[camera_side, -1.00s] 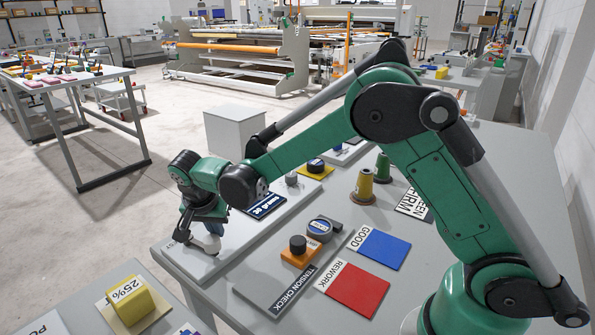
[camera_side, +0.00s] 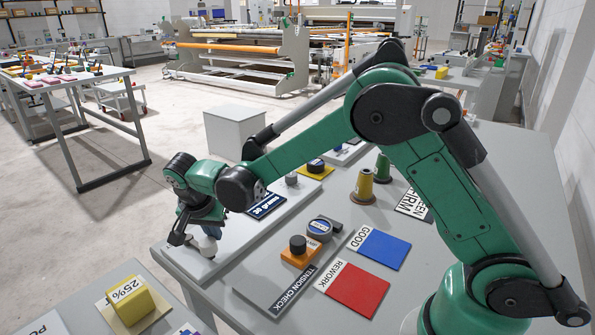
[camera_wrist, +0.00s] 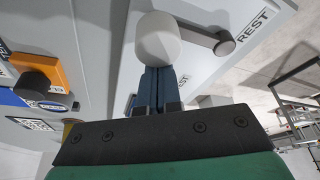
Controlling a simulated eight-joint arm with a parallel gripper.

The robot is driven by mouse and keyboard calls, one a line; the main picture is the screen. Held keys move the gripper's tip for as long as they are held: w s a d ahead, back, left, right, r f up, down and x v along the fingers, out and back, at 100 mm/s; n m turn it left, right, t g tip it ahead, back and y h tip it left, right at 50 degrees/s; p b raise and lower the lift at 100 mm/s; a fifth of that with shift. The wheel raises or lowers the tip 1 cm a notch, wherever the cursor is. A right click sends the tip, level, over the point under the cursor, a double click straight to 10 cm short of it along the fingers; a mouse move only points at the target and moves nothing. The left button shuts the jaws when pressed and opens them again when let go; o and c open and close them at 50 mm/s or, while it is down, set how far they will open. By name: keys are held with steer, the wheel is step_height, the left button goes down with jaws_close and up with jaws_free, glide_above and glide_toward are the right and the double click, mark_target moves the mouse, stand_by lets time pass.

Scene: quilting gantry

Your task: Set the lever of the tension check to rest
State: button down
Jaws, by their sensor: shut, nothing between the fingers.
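The lever shows in the wrist view as a dark bar (camera_wrist: 195,33) with a pale rounded knob (camera_wrist: 158,40) at its left end and a round dark end at its right. A white REST label (camera_wrist: 251,26) lies just beyond that right end. My gripper (camera_wrist: 155,78) is shut, its blue fingers together right against or just below the knob; I cannot tell whether they touch. In the side view my gripper (camera_side: 211,231) is down at the pale knob (camera_side: 208,246), near the left table corner. The bar is hard to make out there.
The board lettered TENSION CHECK (camera_side: 262,290) carries an orange block with a black knob (camera_side: 298,244) and a blue-topped dial (camera_side: 320,229). Blue (camera_side: 384,249) and red (camera_side: 353,289) pads lie to the right. Spools (camera_side: 364,186) stand farther back. The table edge is close to my gripper.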

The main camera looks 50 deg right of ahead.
steer(key=d, duration=0.1)
steer(key=w+d, duration=0.1)
steer(key=d, duration=0.1)
steer(key=shift+w+d, duration=0.2)
steer(key=shift+w, duration=0.1)
steer(key=v, duration=1)
steer(key=shift+w, duration=0.2)
steer(key=s+d+n+t+y, duration=0.1)
steer(key=s+d+n+t, duration=0.1)
steer(key=s+n, duration=0.4)
steer(key=s+d+n+t+y, duration=0.1)
steer(key=s+n+t+y, duration=0.1)
steer(key=s+n, duration=0.4)
steer(key=shift+s+d+t, duration=0.35)
steer(key=shift+s+t, duration=0.25)
steer(key=shift+s, duration=1.35)
steer(key=shift+r, duration=0.1)
